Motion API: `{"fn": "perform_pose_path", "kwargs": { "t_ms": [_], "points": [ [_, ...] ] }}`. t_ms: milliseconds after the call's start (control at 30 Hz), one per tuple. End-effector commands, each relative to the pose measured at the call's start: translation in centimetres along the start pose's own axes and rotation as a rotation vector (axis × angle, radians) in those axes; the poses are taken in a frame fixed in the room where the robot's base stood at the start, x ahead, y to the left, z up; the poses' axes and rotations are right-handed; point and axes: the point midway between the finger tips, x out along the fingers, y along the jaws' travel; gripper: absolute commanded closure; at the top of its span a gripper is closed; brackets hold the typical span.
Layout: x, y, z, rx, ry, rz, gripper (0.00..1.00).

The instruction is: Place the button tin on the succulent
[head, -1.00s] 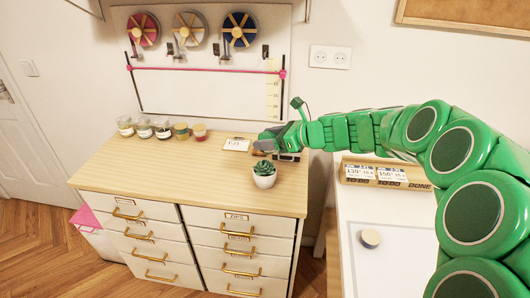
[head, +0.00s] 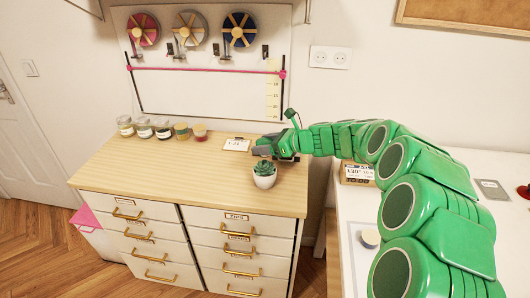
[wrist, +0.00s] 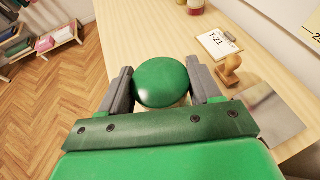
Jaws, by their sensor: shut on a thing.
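The button tin, seen as a round, glossy green top (wrist: 162,82), sits between the two grey fingers in the wrist view. My gripper (head: 264,147) is shut on it, above the wooden cabinet top. In the head view the tin cannot be made out. The succulent (head: 264,169), a green rosette in a white pot, stands near the front right of the cabinet top. In the head view my gripper shows just behind and above it. The gap between them cannot be judged. The succulent is not clearly visible in the wrist view, where the tin and gripper block the area below.
A clipboard marked T-21 (wrist: 217,43) and a wooden-handled stamp (wrist: 229,70) lie beside the gripper. Several small jars (head: 162,129) stand at the back left of the wooden cabinet top (head: 185,172). Its middle and front left are clear. A white table (head: 345,215) stands to the right.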

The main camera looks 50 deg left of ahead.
Motion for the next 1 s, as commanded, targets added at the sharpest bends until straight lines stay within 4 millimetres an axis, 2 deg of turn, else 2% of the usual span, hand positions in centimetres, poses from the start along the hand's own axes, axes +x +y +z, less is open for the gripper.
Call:
{"fn": "perform_pose_path", "kwargs": {
  "t_ms": [233,600,633,700,800,1000],
  "points": [
    [1.2,0.0,-2.9,0.003,0.002,0.002,0.7],
    [1.3,0.0,-3.2,0.002,0.001,0.001,0.7],
    [1.3,0.0,-3.2,0.001,0.001,0.001,0.34],
    [1.3,0.0,-3.1,0.001,0.001,0.001,0.23],
    [1.3,0.0,-3.1,0.001,0.001,0.001,0.11],
    [1.3,0.0,-3.1,0.002,0.001,0.001,0.11]
  ]
}}
